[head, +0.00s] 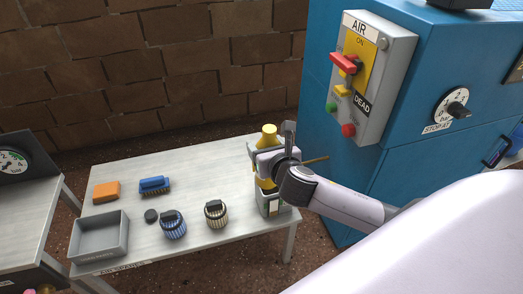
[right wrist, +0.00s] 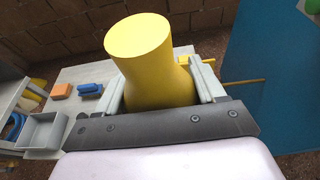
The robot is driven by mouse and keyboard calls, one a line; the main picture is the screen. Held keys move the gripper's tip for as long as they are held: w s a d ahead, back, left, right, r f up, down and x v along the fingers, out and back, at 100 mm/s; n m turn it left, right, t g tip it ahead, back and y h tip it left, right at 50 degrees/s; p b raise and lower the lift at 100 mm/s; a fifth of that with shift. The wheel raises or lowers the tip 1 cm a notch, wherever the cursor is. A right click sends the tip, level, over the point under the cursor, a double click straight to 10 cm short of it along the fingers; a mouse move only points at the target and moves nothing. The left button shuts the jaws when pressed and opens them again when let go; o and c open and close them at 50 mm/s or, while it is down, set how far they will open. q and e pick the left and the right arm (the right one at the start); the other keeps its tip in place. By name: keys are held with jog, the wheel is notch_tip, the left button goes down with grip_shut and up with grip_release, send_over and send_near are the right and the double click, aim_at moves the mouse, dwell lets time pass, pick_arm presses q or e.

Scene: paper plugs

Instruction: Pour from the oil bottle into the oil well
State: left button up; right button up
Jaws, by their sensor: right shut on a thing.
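The yellow oil bottle (head: 268,137) stands upright at the right end of the pale table, its yellow top also large in the right wrist view (right wrist: 147,50). My right gripper (head: 267,162) comes in from the right and is shut on the bottle, with one finger on each side of it. The bottle's lower part is partly hidden by the gripper. A thin brownish rod (head: 316,160) sticks out to the right beside the gripper; I cannot tell what it belongs to. I cannot make out an oil well. My left gripper is not in view.
The table (head: 190,170) also holds an orange block (head: 106,191), a blue brush (head: 154,185), a grey tray (head: 99,238), a dark puck and two ribbed round pieces. The blue machine (head: 345,190) with its AIR switch box (head: 372,75) stands close on the right.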

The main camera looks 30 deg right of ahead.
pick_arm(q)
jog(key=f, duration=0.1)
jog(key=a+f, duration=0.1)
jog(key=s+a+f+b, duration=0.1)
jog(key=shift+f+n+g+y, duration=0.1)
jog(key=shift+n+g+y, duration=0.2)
pick_arm(e)
jog(key=w+d+f+g+h, duration=0.1)
jog(key=w+d+f+h, duration=0.1)
jog(key=w+d+f, duration=0.2)
jog(key=d+f, duration=0.3)
jog(key=d, duration=0.1)
jog(key=shift+w+d+f, duration=0.2)
jog(key=shift+d+f, duration=0.15)
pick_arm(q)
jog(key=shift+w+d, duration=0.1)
pick_arm(e)
jog(key=shift+s+d+r+h, duration=0.1)
jog(key=shift+d+h, duration=0.05)
jog(key=shift+h, duration=0.15)
jog(key=shift+d+n, duration=0.15)
jog(key=shift+n, duration=0.15)
